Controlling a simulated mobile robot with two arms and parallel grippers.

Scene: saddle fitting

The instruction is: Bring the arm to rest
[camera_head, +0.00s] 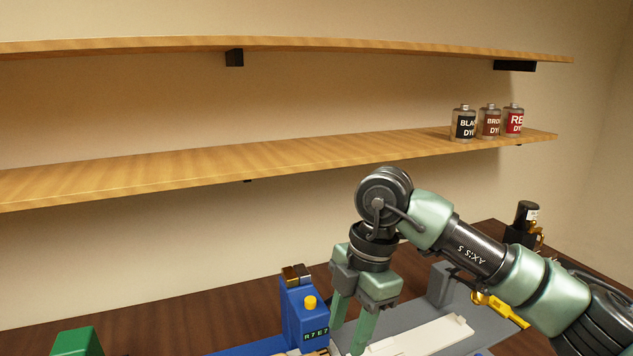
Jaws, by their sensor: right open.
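My right arm comes in from the right and bends down at its wrist. My right gripper (350,325) points down with its two green fingers apart, so it is open. It is just right of a blue block (302,312) with a yellow button and the marking "R7E7". A white flat piece (425,338) lies on a grey surface right of the fingers. I cannot tell whether the fingertips touch anything. My left gripper is not in view.
Dye bottles labelled black (464,124), brown (489,123) and red (513,121) stand on the lower wooden shelf (200,168). A green object (77,343) is at the bottom left. A yellow tool (503,309) and a dark bottle (525,215) are near my right arm.

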